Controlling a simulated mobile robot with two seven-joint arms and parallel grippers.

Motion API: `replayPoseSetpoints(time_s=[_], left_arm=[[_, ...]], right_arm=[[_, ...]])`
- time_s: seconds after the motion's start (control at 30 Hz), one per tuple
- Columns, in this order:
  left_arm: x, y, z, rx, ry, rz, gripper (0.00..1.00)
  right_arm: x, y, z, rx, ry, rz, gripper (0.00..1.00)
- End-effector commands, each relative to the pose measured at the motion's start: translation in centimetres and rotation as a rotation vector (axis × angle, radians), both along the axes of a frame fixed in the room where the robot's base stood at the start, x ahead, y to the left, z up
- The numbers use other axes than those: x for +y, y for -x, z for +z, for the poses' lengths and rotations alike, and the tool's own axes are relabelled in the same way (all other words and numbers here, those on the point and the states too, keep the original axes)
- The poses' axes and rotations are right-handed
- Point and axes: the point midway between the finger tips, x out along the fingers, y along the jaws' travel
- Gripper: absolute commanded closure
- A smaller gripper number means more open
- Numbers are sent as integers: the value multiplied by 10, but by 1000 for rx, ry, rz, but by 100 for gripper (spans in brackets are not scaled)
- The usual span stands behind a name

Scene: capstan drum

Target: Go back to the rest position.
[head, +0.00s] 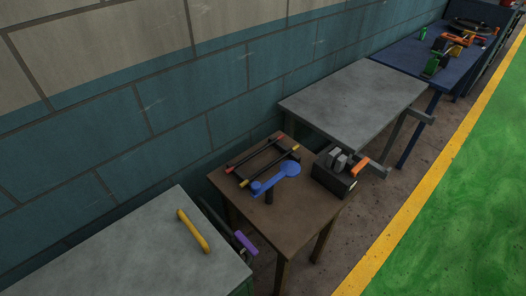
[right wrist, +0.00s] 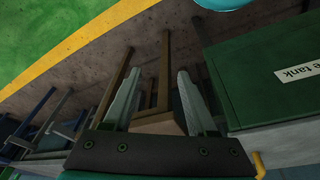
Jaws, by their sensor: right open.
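My right gripper (right wrist: 158,76) shows in the right wrist view with its two pale fingers apart and nothing between them. A brown wooden table with its legs lies in the gap beyond the fingers, not touching them as far as I can tell. Neither gripper shows in the head view, and my left gripper is in no view. The capstan drum cannot be picked out for certain.
A brown table (head: 284,226) holds a blue tool (head: 276,178) and a black box (head: 333,182). A grey bench (head: 130,250) carries a yellow handle (head: 193,231). A green tank (right wrist: 270,75) stands right of my right gripper. Green floor (head: 470,200) is clear.

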Motion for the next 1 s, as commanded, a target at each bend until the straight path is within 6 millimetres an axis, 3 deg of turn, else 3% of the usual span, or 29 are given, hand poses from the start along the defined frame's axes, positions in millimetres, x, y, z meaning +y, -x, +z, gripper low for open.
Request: replayPoseSetpoints(time_s=[0.03,0.2,0.4,0.6,0.8,1.0], left_arm=[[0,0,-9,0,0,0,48],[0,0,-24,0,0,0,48],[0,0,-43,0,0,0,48],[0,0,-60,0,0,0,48],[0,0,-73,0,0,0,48],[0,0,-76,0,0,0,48]], right_arm=[[-1,6,-27,14,2,1,43],[-4,29,-96,43,5,7,43],[-9,68,-167,76,9,15,43],[-18,116,-225,109,13,22,43],[-26,157,-258,132,18,28,43],[-29,174,-267,140,19,31,43]])
